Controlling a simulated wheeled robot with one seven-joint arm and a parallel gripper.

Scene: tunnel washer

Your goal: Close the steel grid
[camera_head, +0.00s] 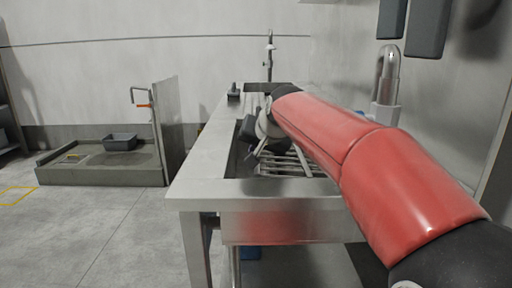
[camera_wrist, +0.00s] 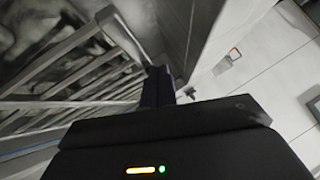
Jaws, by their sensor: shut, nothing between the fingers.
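The steel grid (camera_head: 288,163) is a set of metal bars in the sink basin of the steel counter, partly hidden behind my red arm. It also fills the left of the wrist view as slanted bars (camera_wrist: 70,80). Whether it lies flat or is raised I cannot tell for sure. My gripper (camera_head: 255,152) is over the left part of the basin, close to the bars. In the wrist view the dark fingers of my gripper (camera_wrist: 158,78) are together, with nothing between them, beside the end of the bars. I cannot tell whether they touch the grid.
The steel counter (camera_head: 203,165) runs away from me, with a tall tap (camera_head: 269,55) and a small dark object (camera_head: 233,93) at its far end. A low floor basin (camera_head: 95,172) lies left; open floor is between.

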